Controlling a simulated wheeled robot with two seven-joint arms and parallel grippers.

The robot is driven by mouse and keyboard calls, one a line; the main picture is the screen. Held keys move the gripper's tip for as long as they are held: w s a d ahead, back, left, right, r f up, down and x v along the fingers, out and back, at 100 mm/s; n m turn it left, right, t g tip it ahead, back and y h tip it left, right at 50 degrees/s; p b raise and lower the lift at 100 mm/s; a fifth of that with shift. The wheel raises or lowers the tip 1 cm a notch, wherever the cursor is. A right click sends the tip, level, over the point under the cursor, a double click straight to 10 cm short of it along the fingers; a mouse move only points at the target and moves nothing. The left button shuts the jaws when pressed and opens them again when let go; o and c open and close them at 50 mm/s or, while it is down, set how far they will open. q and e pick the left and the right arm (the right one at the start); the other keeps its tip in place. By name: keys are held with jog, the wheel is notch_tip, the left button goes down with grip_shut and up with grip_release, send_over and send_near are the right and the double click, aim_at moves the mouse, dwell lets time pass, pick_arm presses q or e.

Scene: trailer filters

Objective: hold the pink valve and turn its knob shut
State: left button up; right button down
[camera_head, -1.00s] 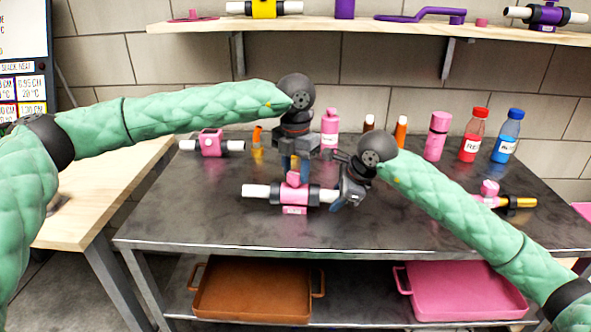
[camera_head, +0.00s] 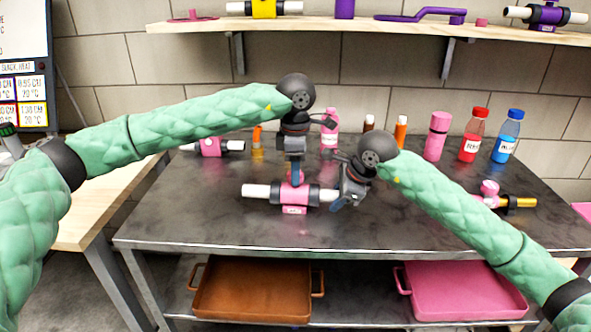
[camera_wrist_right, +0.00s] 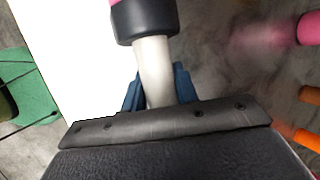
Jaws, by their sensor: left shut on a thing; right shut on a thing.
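The pink valve (camera_head: 292,196) lies across the dark metal table, with a pink body, black collars and white pipe ends. Its knob (camera_head: 295,178) is on top of the body and mostly hidden by my left gripper. My left gripper (camera_head: 295,172) points down from above and is shut on the knob. My right gripper (camera_head: 338,200) is at the valve's right end, shut on the white pipe there. In the right wrist view the white pipe (camera_wrist_right: 154,68) runs between the blue fingers of my right gripper (camera_wrist_right: 160,88), below a black collar.
Another pink valve (camera_head: 211,146) lies at the table's back left, and one with an orange pipe (camera_head: 490,195) at the right. The table's front is clear.

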pick_arm(q)
jog(key=shift+m, duration=1.5)
jog(key=o, duration=1)
jog(key=shift+r, duration=0.1)
notch_tip(320, 180, up, 12)
jog(key=shift+f, duration=0.1)
pick_arm(e)
jog(key=c, duration=1)
grip_release()
